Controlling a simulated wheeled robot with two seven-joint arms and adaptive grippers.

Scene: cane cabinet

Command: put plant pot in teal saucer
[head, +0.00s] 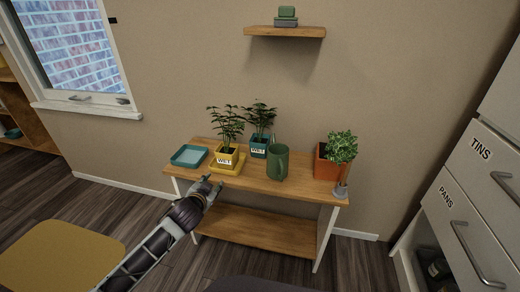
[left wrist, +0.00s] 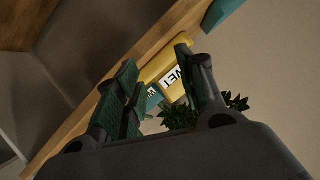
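The teal saucer (head: 189,155), square and empty, sits at the left end of the wooden bench. A yellow plant pot (head: 227,160) with a leafy plant and a "WET" label stands in a yellow saucer (head: 228,170). A teal pot (head: 259,149) with a plant and a label stands behind it. My left gripper (head: 213,183) is at the bench's front edge, just in front of the yellow saucer. In the left wrist view its fingers (left wrist: 157,62) are apart, with the yellow pot (left wrist: 173,76) showing beyond and between them; contact is not visible. My right gripper is out of view.
A green watering can (head: 278,163) stands right of the yellow pot. A terracotta pot (head: 325,165) and a small grey item (head: 341,191) are at the bench's right end. The lower shelf (head: 255,230) is empty. A yellow-topped seat or table (head: 60,258) stands front left.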

